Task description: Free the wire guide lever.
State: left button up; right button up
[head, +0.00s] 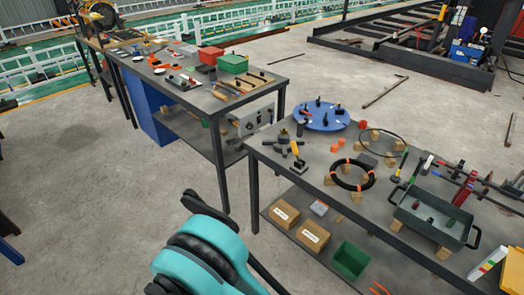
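I cannot pick out the wire guide lever for certain. A blue round plate (322,117) with several small dark upright parts lies at the back of the near right table. A dark fixture (284,136) and a yellow-handled tool (295,152) are at that table's left end. A wire spool machine (98,14) stands far off at the upper left, too small to read in detail. A teal and black part of my arm rises from the bottom edge, left of the near table. No gripper fingertips are clearly visible, and nothing is seen held.
The near table (262,150) also holds a black coil (352,174), a thin wire ring (383,144) and a grey tray (435,212). Boxes and a green bin (350,260) sit on its lower shelf. A long tool table stands behind left. Concrete floor (90,190) is open at left.

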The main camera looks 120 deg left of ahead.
aim_at(293, 144)
jog(key=u, duration=3.6)
jog(key=i+u, duration=0.2)
jog(key=u, duration=0.15)
jog(key=i+j+u, duration=0.1)
jog(key=u, duration=0.25)
jog(key=i+u, duration=0.35)
jog(key=k+l, duration=0.05)
